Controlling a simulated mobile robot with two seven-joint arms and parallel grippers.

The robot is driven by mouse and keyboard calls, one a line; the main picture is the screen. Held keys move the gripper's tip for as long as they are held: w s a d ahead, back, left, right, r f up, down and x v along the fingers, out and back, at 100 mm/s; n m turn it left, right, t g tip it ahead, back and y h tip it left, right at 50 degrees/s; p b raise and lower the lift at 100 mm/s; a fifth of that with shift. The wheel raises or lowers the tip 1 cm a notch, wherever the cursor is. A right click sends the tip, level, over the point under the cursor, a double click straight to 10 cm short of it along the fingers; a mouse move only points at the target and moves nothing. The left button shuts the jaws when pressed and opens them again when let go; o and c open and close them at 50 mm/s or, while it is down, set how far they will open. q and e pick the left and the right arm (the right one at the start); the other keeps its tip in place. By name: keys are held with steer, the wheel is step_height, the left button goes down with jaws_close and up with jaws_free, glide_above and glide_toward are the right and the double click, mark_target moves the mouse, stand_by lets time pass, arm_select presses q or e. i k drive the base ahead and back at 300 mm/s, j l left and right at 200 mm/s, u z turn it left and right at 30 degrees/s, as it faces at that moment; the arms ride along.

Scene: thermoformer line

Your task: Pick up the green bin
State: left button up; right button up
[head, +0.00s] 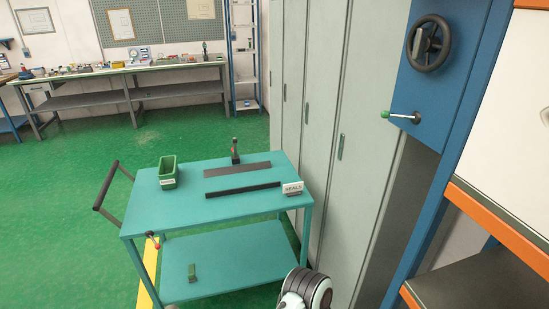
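The green bin (168,174) is a small open-topped box with a white label on its front. It stands upright near the back left of the top shelf of a teal cart (215,224). No gripper is touching it. A white and dark rounded part of my own arm shows at the bottom edge, right of the cart, but no gripper fingers are visible. Neither gripper is in view.
Also on the cart top are a grey strip (237,169), a black bar (243,190), a labelled white block (292,188) and a dark upright tool (235,152). The cart handle (106,186) juts left. Tall lockers (337,130) stand close on the right.

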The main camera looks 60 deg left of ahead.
mark_target(167, 172)
steer(key=u, duration=2.85)
steer(key=i+j+z, duration=0.15)
steer(key=i+z, duration=0.15)
steer(key=i+j+z, duration=0.25)
